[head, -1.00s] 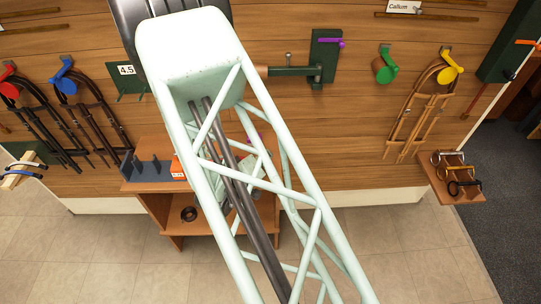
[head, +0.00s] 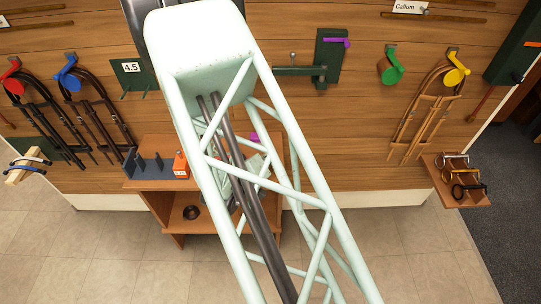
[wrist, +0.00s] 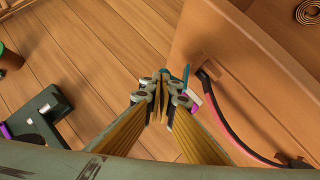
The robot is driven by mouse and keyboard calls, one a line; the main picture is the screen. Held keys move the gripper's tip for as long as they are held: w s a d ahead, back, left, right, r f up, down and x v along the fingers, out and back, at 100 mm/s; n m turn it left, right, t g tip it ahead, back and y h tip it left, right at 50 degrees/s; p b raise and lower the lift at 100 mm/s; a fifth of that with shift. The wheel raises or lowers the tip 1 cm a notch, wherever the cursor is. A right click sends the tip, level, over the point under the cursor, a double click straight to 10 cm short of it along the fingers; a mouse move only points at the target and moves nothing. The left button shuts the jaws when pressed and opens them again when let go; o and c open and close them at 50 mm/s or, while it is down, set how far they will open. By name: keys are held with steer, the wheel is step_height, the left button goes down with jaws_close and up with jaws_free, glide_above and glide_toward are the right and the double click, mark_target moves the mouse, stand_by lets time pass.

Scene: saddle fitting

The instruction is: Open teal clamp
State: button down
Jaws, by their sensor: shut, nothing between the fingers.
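My gripper (wrist: 160,98) shows in the wrist view with its yellow-lined fingers closed together and nothing held between them. A small teal piece (wrist: 186,74), apparently the teal clamp, shows just beyond and right of the fingertips. It is partly hidden by them, and I cannot tell whether they touch it or whether the clamp is open. A pale tag-like piece sits just right of the fingertips. In the head view my pale arm covers the middle, and neither my gripper nor the teal clamp can be made out there.
A wooden panel (wrist: 245,50) with a dark and red strap (wrist: 228,120) stands close on the right. A dark green bracket (wrist: 42,118) is at left. In the head view, a low wooden shelf (head: 150,186), an orange box (head: 181,165) and hanging straps (head: 415,115) line the wall.

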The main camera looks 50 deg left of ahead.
steer(key=shift+r, duration=0.15)
steer(key=shift+r, duration=0.5)
steer(key=shift+r+p, duration=0.1)
steer(key=shift+p, duration=0.2)
steer(key=shift+s, duration=0.1)
steer(key=p+v, duration=0.1)
steer(key=v, duration=0.8)
steer(key=shift+s, duration=0.45)
steer(key=shift+d+r, duration=0.1)
stand_by(0.4)
